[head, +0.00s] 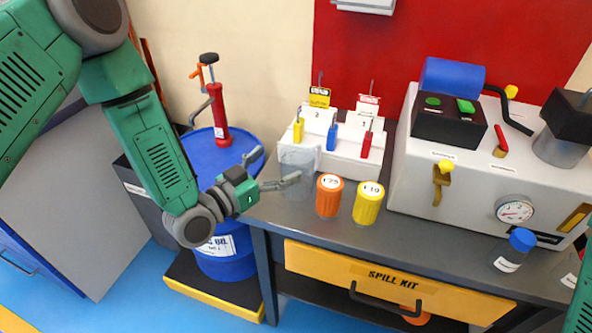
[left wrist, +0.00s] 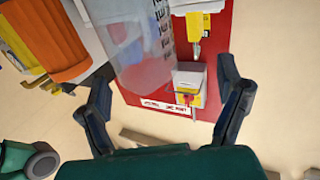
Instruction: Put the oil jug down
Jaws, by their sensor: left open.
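The oil jug, a translucent grey container (head: 297,160), stands upright at the left end of the workbench (head: 262,207), in front of the white padlock rack. My left gripper (head: 275,168) is open, just left of the jug, with its fingers spread. One fingertip overlaps the jug in the head view; I cannot tell if it touches. In the left wrist view the jug (left wrist: 143,50), with dark scale marks, shows ahead of the open fingers, and nothing is held between them. My right gripper is not in view.
An orange cup (head: 329,197) and a yellow cup (head: 367,204) stand right of the jug. Behind it is the padlock rack (head: 345,160). A blue drum (head: 222,262) with a red pump stands left of the bench. The grey machine (head: 470,185) fills the right side.

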